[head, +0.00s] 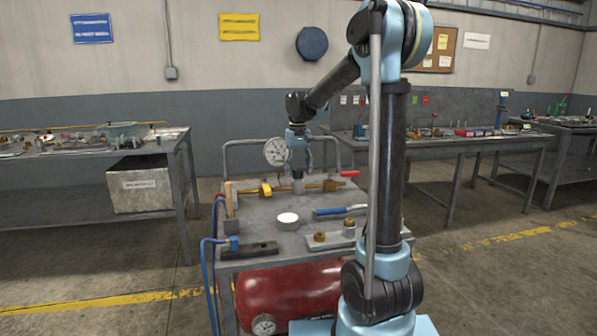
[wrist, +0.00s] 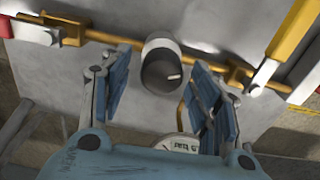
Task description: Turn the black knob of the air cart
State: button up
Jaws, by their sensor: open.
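The black knob (wrist: 160,72) shows in the wrist view as a round dark cap with a short white mark toward its right side. It sits on a pale cylindrical body along the brass pipe (wrist: 118,40). My gripper (wrist: 157,66) is open, one blue-padded finger on each side of the knob, with visible gaps on both sides. In the head view my gripper (head: 298,155) points down over the air cart (head: 255,211), above the silver valve body (head: 298,186); the knob is mostly hidden there.
A pressure gauge (head: 276,152) stands close beside my gripper. A red-handled valve (head: 349,173) and a yellow-handled valve (head: 266,189) flank the knob. A white disc (head: 287,219), blue-handled tool (head: 340,210) and dark block (head: 249,250) lie on the cart top. A red tank (head: 290,293) is below.

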aim_at(298, 169)
notch_tip(298, 169, up, 12)
dwell(0.6)
